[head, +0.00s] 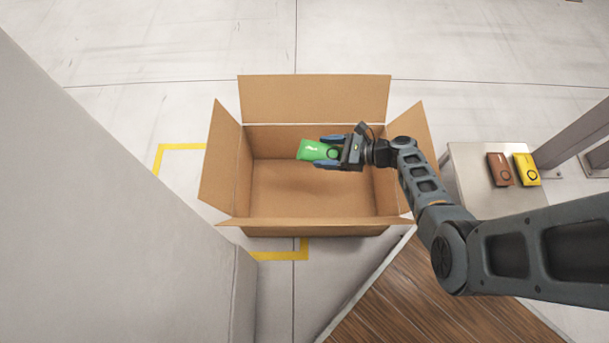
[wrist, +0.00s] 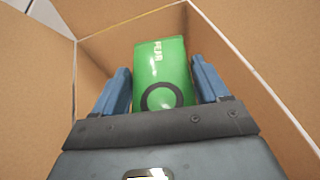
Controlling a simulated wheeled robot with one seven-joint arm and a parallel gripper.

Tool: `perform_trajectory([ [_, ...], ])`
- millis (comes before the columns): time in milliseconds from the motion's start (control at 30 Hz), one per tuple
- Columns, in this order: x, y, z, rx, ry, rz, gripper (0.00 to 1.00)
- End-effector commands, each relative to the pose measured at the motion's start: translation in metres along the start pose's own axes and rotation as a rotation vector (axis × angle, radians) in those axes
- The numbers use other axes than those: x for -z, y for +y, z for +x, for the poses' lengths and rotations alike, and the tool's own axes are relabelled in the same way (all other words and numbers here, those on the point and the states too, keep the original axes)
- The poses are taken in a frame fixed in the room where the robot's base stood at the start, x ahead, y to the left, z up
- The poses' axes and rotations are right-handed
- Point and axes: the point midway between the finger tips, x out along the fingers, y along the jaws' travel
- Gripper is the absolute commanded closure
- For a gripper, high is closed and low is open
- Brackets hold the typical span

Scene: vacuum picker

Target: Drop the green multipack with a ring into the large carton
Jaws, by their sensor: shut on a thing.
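The green multipack (head: 312,150) has a dark ring on its face and is held between the fingers of my gripper (head: 335,153). In the wrist view the green multipack (wrist: 162,62) sits between the two blue fingers of my gripper (wrist: 162,85), with its ring close to the palm. The large carton (head: 310,232) stands open on the floor with its flaps spread. The exact height above the carton floor is hard to tell.
A brown pack (head: 499,169) and a yellow pack (head: 526,168), each with a ring, lie on a light table (head: 468,178) to the right. A grey panel (head: 130,210) stands at the left. Yellow tape (head: 182,146) marks the floor around the carton.

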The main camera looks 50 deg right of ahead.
Motion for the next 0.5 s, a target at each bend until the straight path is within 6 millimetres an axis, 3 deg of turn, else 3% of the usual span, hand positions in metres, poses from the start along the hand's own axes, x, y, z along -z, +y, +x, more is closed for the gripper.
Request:
perform_trajectory([
  [100, 0.0106, -0.0004, 0.0043, 0.001, 0.000, 0.000, 0.62],
  [400, 0.0103, -0.0003, 0.0044, 0.000, 0.000, 0.000, 0.62],
  [433, 0.0103, -0.0002, 0.0044, 0.000, 0.000, 0.000, 0.25],
  [500, 0.0103, -0.0002, 0.0044, 0.000, 0.000, 0.000, 0.18],
])
